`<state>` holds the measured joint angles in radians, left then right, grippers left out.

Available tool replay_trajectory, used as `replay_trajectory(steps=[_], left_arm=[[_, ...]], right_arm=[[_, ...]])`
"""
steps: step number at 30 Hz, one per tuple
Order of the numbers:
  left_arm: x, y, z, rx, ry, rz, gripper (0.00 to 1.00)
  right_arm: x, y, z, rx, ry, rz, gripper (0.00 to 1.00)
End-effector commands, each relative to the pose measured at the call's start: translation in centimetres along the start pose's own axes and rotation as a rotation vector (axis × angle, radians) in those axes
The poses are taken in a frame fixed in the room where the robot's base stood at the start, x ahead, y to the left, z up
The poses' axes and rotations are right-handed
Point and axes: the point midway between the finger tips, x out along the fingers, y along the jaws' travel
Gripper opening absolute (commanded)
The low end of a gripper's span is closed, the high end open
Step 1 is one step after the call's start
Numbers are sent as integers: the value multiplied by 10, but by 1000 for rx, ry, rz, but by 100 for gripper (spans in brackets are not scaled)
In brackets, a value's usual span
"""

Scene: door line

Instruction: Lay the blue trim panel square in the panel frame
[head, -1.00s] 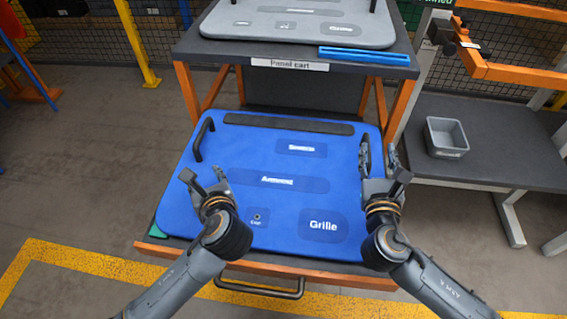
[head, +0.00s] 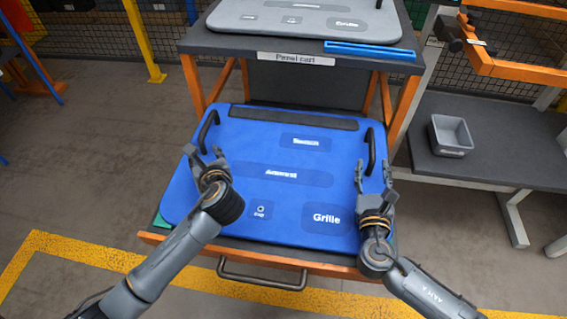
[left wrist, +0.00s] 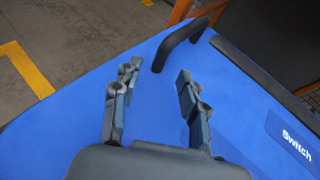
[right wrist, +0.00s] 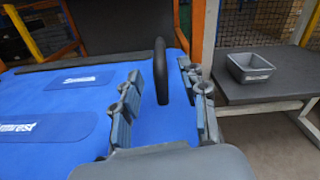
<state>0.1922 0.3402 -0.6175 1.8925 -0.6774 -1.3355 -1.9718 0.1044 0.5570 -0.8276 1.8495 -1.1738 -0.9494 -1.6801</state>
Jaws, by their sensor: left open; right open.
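The blue trim panel (head: 240,150) lies flat on the cart's lower shelf, with labelled dark patches and a black handle at each side. My left gripper (head: 207,156) is open and empty over the panel's left edge, just short of the left handle (head: 209,128). In the left wrist view that handle (left wrist: 182,42) stands ahead of the open fingers. My right gripper (head: 374,175) is open by the right handle (head: 370,150). In the right wrist view this handle (right wrist: 160,70) shows between the fingers, not gripped. An orange frame (head: 520,70), possibly the panel frame, is partly visible at upper right.
A grey panel (head: 300,22) and a blue strip (head: 370,50) lie on the cart's top shelf (head: 220,42). A grey bin (head: 450,135) stands on the dark side table (head: 500,160) at right. Open floor lies to the left.

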Motion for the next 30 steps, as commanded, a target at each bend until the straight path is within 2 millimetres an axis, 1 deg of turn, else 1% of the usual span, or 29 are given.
replay_trajectory(steps=[1,3,6,10,15,24,25,27,29,30], left_arm=[[10,0,1,0,-1,2,43],[22,1,0,1,0,3,43],[38,0,0,1,0,2,43],[52,0,0,-1,0,0,43],[62,0,0,-2,0,0,43],[63,0,0,-1,1,-1,43],[63,0,0,-1,1,-1,41],[63,0,0,-1,1,-1,27],[63,0,0,-1,0,-1,14],[63,0,0,-1,0,0,6]], right_arm=[[15,-1,3,0,-5,-4,43],[28,-1,3,1,-3,-4,43],[45,-1,2,0,-1,-2,43],[61,-1,2,1,0,-3,43],[71,-1,2,2,0,-2,43],[73,-1,2,2,0,-1,43],[73,-1,2,2,0,-1,41],[72,-1,2,2,0,-1,27],[72,-1,2,2,0,-2,14],[72,-1,2,2,1,-2,6]])
